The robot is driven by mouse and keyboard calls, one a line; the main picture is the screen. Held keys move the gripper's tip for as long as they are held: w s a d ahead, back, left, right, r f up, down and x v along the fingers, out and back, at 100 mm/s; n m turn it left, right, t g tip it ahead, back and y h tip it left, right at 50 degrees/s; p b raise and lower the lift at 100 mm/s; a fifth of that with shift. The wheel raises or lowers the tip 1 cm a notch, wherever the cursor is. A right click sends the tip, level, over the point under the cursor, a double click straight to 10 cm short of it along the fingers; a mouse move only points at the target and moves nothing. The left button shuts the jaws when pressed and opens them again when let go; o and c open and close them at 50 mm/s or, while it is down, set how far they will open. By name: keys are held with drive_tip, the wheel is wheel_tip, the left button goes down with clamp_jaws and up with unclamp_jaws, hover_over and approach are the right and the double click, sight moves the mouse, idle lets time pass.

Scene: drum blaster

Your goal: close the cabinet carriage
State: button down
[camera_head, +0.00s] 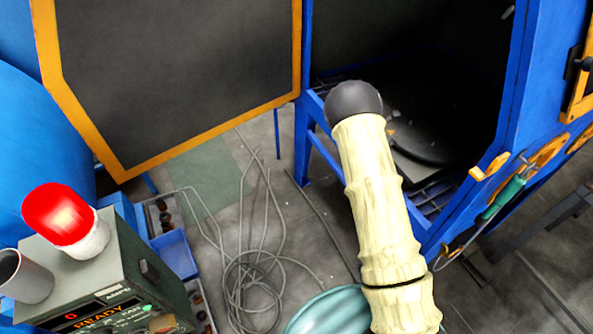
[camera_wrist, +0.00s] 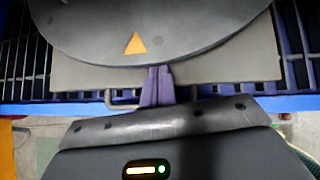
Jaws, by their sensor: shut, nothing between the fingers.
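The cabinet carriage is a flat grey plate (camera_wrist: 215,70) with a round dark turntable (camera_wrist: 90,30) on it, marked by an orange triangle. It lies on the grating inside the blue cabinet (camera_head: 522,120); in the head view the turntable (camera_head: 435,125) shows partly behind my arm. A thin metal handle (camera_wrist: 108,100) sticks out from the plate's front edge. My gripper (camera_wrist: 158,70) is shut and empty, its purple fingertips at the plate's front edge, just right of the visible part of the handle. Contact cannot be told. In the head view my arm hides the gripper.
The cabinet's orange-trimmed door (camera_head: 180,75) stands open at the left. A green control box (camera_head: 105,275) with a red lamp (camera_head: 60,215) stands at lower left. Coiled cables (camera_head: 250,285) lie on the floor. Tools hang on the cabinet's right side (camera_head: 505,195).

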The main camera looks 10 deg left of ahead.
drive_tip(key=shift+d+r, duration=0.1)
drive_tip(key=s+a+f+b+v, duration=0.1)
drive_tip(key=f+b+v, duration=0.1)
drive_tip(key=v, duration=1.1)
drive_tip(key=shift+a, duration=0.4)
drive_tip(key=shift+s+f, duration=0.1)
drive_tip(key=s+d+r+m+g+y+p, duration=0.1)
drive_tip(key=s+r+m+y, duration=0.2)
drive_tip(key=s+m, duration=1)
drive_tip(key=s+d+r+m+g+y, duration=0.1)
drive_tip(key=s+r+m+g+y, duration=0.1)
drive_tip(key=s+r+m, duration=0.5)
drive_tip(key=s+m+y, duration=0.1)
drive_tip(key=s+m, duration=0.5)
drive_tip(key=s, duration=0.4)
drive_tip(key=shift+y+p, duration=0.35)
drive_tip(key=shift+y, duration=0.05)
